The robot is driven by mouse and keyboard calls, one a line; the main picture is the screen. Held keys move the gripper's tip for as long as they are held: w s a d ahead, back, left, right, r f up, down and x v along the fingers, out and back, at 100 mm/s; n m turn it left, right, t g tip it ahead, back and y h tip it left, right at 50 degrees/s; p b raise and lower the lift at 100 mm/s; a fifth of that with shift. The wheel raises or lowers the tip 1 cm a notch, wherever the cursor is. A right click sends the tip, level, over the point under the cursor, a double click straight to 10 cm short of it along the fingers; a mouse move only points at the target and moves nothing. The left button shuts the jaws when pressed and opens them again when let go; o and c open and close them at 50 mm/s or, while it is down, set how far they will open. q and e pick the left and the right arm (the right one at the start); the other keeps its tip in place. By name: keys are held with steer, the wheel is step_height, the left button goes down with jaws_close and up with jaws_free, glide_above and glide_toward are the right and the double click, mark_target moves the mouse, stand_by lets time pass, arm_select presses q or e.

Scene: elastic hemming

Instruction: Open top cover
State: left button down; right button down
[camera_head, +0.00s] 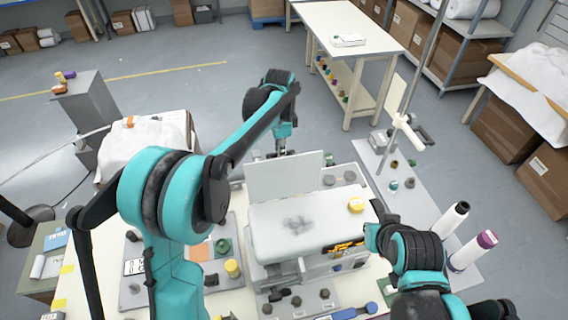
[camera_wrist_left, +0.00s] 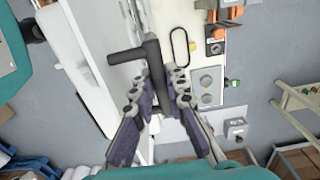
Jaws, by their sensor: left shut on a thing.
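A white machine (camera_head: 310,228) stands on the table in the middle of the head view. A flat pale panel, apparently its top cover (camera_head: 270,180), stands upright along the back left of the machine's top. My left gripper (camera_head: 281,152) is just behind this panel. In the left wrist view my left gripper (camera_wrist_left: 164,82) is shut on a black T-shaped handle (camera_wrist_left: 153,58), beside the machine's white edge. The handle is hidden in the head view.
White and purple cones (camera_head: 472,250) stand at the right. Parts trays with knobs lie left and front of the machine. A white side table (camera_head: 345,28) stands behind, with open floor to its left.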

arm_select(q)
steer(key=shift+g, duration=0.7)
steer(key=shift+w+a+f+b, duration=0.15)
steer(key=shift+w+a+f, duration=0.15)
steer(key=shift+w, duration=0.35)
steer(key=shift+w+a+f+b, duration=0.15)
steer(key=shift+w+f, duration=0.25)
steer(key=shift+w, duration=0.25)
steer(key=shift+w+a+f+b, duration=0.1)
steer(key=shift+w+a+f, duration=0.2)
steer(key=shift+w, duration=0.35)
steer(key=c, duration=1.6)
jaws_free()
steer(key=shift+f, duration=0.1)
steer(key=shift+w+f, duration=0.1)
steer(key=shift+w, duration=0.2)
steer(key=shift+h, duration=0.3)
